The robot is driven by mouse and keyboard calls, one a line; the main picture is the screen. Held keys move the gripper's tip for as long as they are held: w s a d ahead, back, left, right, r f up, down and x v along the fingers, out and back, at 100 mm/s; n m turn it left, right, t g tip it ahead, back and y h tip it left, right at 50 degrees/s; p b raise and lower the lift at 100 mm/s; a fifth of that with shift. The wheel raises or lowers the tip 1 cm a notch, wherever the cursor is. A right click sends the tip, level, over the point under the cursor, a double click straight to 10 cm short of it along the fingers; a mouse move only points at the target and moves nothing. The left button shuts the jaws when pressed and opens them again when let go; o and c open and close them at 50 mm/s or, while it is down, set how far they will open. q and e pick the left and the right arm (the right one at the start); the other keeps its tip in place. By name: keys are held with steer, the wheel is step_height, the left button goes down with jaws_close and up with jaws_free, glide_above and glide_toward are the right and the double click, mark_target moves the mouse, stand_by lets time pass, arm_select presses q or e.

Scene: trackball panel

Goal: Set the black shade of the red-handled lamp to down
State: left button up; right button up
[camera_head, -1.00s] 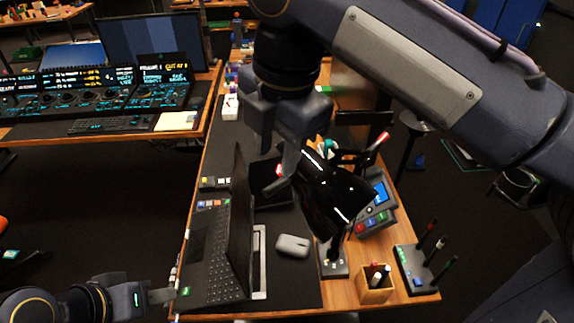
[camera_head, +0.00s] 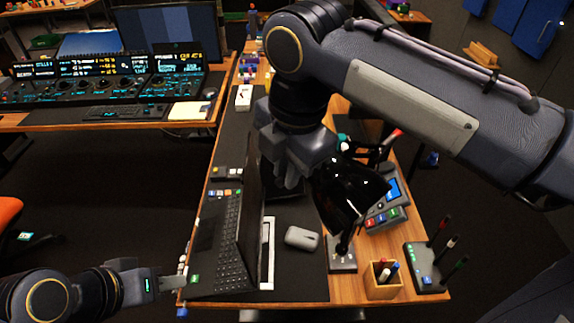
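The lamp's glossy black shade (camera_head: 345,195) hangs at a slant over the right side of the desk. A red-tipped handle (camera_head: 394,135) shows behind it at the upper right. The lamp base (camera_head: 342,258) is on the desk below the shade. My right gripper (camera_head: 287,178) is at the shade's upper left edge, pointing down; I cannot tell if they touch. Its fingers overlap in this view, so their opening is unclear. My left gripper (camera_head: 172,284) is low at the desk's left front edge, far from the lamp, its opening also unclear.
An open laptop (camera_head: 232,240) stands left of the lamp, with a grey mouse (camera_head: 302,237) between them. A pen cup (camera_head: 383,284), a pen stand (camera_head: 425,270) and a button panel (camera_head: 386,208) crowd the lamp's right side. The desk's front strip is mostly clear.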

mark_target(327, 181)
jaws_close()
steer(key=shift+s+d+f+t+b, duration=0.1)
steer(key=shift+t+b, duration=0.2)
steer(key=shift+b, duration=0.55)
steer(key=shift+s+d+f+t+y+b, duration=0.1)
steer(key=shift+s+d+t+y+b, duration=0.3)
steer(key=shift+t+y+b, duration=2.1)
steer(key=shift+s+d+t+y+b, duration=0.1)
steer(key=shift+s+d+t+b, duration=0.3)
steer(key=shift+b, duration=4.25)
steer(key=shift+s+d+f+t+y+b, duration=0.1)
steer(key=shift+s+d+t+y+b, duration=0.25)
steer(key=shift+t+y+b, duration=2.15)
steer(key=shift+s+a+g+h+b, duration=0.1)
steer(key=shift+g+h+b, duration=0.9)
steer(key=shift+h+b, duration=0.1)
steer(key=shift+r, duration=0.1)
steer(key=o, duration=0.7)
jaws_free()
